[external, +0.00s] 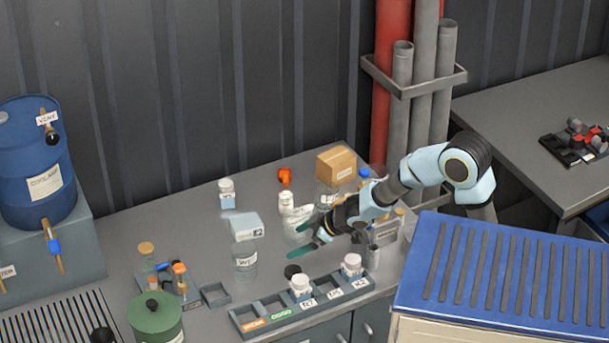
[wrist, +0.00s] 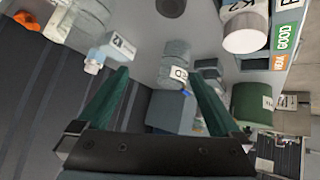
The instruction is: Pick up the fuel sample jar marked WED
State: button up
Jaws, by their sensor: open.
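No label clearly reads WED in either view. A clear jar (external: 245,262) with a white label, hard to read, stands on the bench left of my gripper. It seems to be the clear jar (wrist: 172,75) between my fingers in the wrist view, farther off and not touched. Two white-lidded jars stand in the labelled rack, one in the middle (external: 300,289) and one at its right end (external: 352,265). Another white-lidded jar (external: 227,194) stands at the back left. My gripper (external: 303,239) is open and empty above the bench; its spread fingers also show in the wrist view (wrist: 158,76).
The grey rack (external: 275,324) runs along the bench front. A pale box (external: 245,226), a white bottle (external: 286,201) and a cardboard box (external: 336,164) stand behind. A green pot (external: 155,318) is at front left. A blue ribbed cover (external: 500,270) rises at right.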

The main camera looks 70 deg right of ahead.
aim_at(243, 260)
jog(key=w+f+n+t+y, duration=0.1)
jog(key=w+f+y, duration=0.1)
jog(key=w, duration=0.1)
jog(key=w+f+n+t+y, duration=0.1)
jog(key=w+f+y, duration=0.1)
jog(key=w+f+n+t+y+p, duration=0.1)
jog(key=w+f+y, duration=0.1)
jog(key=w, duration=0.1)
jog(key=shift+w+a+f+n+y, duration=0.2)
jog(key=shift+w+n+y, duration=0.1)
jog(key=shift+w+y, duration=0.1)
jog(key=shift+w+f, duration=0.15)
jog(key=shift+f, duration=0.05)
jog(key=p+x, duration=0.1)
jog(key=x, duration=0.1)
jog(key=p+x, duration=0.1)
jog(key=x, duration=0.1)
jog(key=p+x, duration=0.1)
jog(key=x, duration=0.1)
jog(key=shift+w+r, duration=0.15)
jog(key=shift+r, duration=0.1)
jog(key=shift+w+a+f, duration=0.1)
jog(key=shift+w+f, duration=0.15)
jog(key=shift+w, duration=0.15)
jog(key=c, duration=1.3)
